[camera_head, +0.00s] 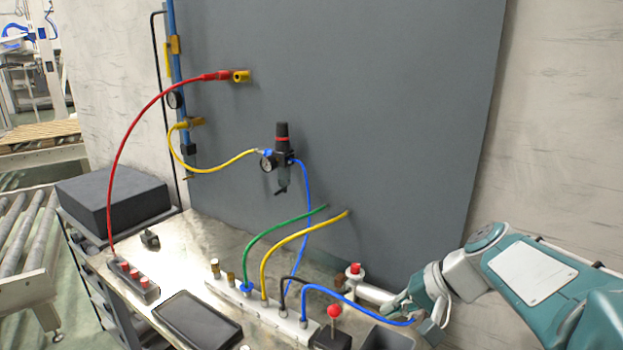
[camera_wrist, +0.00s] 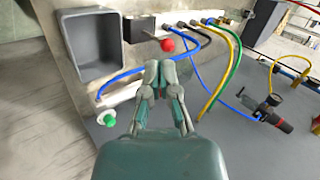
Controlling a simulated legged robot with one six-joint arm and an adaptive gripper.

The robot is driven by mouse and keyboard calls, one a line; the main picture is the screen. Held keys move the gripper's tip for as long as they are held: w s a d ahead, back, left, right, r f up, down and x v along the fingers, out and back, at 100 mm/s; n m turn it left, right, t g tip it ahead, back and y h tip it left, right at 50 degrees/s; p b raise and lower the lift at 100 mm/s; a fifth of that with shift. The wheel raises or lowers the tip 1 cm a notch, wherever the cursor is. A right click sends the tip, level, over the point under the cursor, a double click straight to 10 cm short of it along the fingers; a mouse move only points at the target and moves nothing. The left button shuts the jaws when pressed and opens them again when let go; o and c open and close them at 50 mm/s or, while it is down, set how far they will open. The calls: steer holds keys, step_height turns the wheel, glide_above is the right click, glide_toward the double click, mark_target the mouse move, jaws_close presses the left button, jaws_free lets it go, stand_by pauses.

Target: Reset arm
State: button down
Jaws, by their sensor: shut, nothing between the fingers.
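My gripper (camera_head: 408,308) is at the end of my teal arm at the lower right of the head view, above the right end of the bench. In the wrist view my gripper (camera_wrist: 160,68) has its fingers together, with nothing seen between them. A blue hose (camera_head: 370,307) runs from the manifold to near my gripper in the head view; I cannot tell whether they touch. In the wrist view the blue hose (camera_wrist: 130,72) passes behind the fingers. A red ball knob (camera_wrist: 167,45) shows just beyond the fingertips; the same knob (camera_head: 334,311) stands on a black box in the head view.
A white manifold (camera_head: 261,312) holds green, yellow, black and blue hoses. A regulator (camera_head: 283,160) hangs on the grey panel (camera_head: 400,100). A red-topped fitting (camera_head: 354,270) stands left of my gripper. A grey bin (camera_wrist: 88,45) is near it. A tablet (camera_head: 197,320) lies at the front.

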steer(key=s+f+n+t+h, duration=0.1)
steer(key=s+n+h, duration=0.3)
steer(key=s, duration=1)
steer(key=f+h, duration=0.1)
steer(key=h, duration=0.2)
steer(key=shift+s+f+n+t, duration=0.3)
steer(key=shift+n+t, duration=0.1)
steer(key=shift+a, duration=0.1)
stand_by(0.6)
